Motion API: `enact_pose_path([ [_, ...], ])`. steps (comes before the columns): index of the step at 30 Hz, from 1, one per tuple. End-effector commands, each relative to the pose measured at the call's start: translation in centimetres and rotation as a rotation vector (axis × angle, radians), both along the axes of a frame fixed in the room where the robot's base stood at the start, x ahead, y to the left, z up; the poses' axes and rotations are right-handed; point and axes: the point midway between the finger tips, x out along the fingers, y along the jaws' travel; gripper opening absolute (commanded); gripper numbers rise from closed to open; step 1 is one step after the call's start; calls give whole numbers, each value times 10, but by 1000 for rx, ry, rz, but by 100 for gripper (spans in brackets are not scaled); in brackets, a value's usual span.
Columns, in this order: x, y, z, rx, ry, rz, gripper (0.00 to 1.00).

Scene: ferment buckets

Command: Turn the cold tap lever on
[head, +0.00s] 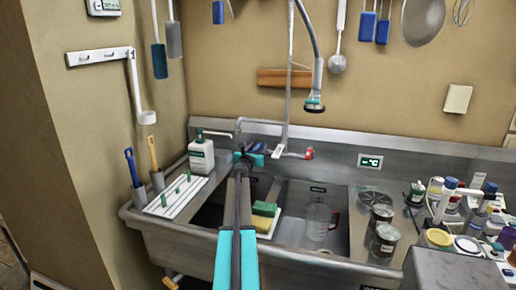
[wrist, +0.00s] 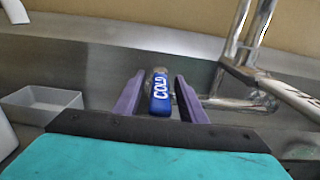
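The cold tap lever (wrist: 160,96) is a blue cylinder marked COLD. In the wrist view it stands between the two purple fingers of my gripper (wrist: 161,82), with narrow gaps visible on both sides. The fingers are open and do not appear to press on it. In the head view my gripper (head: 248,157) reaches over the sink to the left side of the tap (head: 282,152) and largely hides the cold lever. The red hot tap lever (head: 309,153) shows at the tap's right end.
The steel sink (head: 160,232) holds a sponge (head: 264,209) and a clear jug (head: 318,221). A soap bottle (head: 201,155) stands left of my gripper. The sprayer head (head: 314,104) hangs above the tap. Jars and bottles crowd the right counter.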

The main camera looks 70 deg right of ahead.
Motion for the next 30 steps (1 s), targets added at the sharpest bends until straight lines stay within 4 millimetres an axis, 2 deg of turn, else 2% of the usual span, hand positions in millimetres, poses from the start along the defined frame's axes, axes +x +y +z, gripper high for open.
enact_pose_path([
  [11, -1, -3, 0, 0, 0, -1, 38],
  [18, -1, -3, 0, 0, 0, -1, 0],
  [30, 0, -3, 0, 0, 0, -12, 0],
])
